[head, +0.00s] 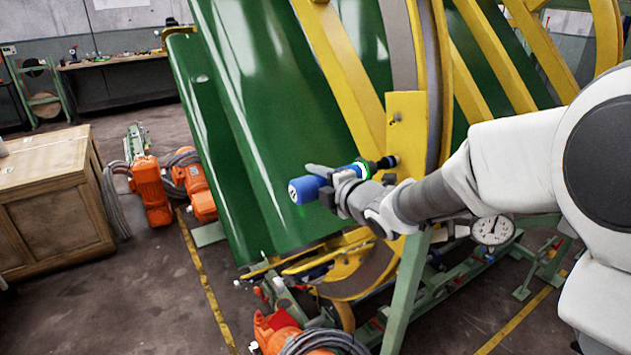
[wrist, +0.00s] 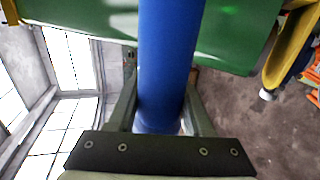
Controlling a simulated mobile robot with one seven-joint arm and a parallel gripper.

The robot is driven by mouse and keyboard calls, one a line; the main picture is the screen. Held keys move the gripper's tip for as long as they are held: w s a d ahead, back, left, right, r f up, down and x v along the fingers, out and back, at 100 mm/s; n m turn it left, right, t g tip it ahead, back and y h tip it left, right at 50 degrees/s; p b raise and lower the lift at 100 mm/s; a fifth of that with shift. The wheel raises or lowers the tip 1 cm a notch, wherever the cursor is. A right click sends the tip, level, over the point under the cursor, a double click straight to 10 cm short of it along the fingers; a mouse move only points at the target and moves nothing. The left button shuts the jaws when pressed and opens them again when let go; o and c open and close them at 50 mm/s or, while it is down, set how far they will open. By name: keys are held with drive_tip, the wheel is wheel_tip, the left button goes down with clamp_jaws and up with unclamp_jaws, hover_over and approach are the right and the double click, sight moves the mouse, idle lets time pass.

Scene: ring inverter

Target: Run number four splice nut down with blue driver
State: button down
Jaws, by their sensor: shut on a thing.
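The blue driver (head: 303,189) lies across my gripper (head: 335,185) in the head view, its blue end to the left and its dark nose pointing right at a yellow splice plate (head: 406,125). My gripper is shut around the driver's body. In the wrist view the blue driver (wrist: 167,60) fills the middle, between the fingers of my gripper (wrist: 163,118). The nose reaches a dark fastener (head: 391,161) low on the plate; I cannot tell whether it is seated. Another small fastener (head: 396,117) shows higher up. No nut numbers are readable.
A large green curved panel (head: 240,120) and yellow ring ribs (head: 340,70) stand close behind the driver. A dial gauge (head: 492,230) sits under my arm.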

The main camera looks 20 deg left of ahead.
drive_tip(key=shift+w+d+r, duration=0.15)
drive_tip(key=shift+w+d, duration=0.75)
drive_tip(key=shift+w, duration=0.15)
idle(2.2)
drive_tip(key=shift+s+a+b, duration=1.35)
drive_tip(key=shift+s+b, duration=0.15)
drive_tip(key=shift+b, duration=0.15)
drive_tip(key=shift+s+a+b, duration=0.4)
drive_tip(key=shift+s+b, duration=0.05)
drive_tip(key=shift+s, duration=0.1)
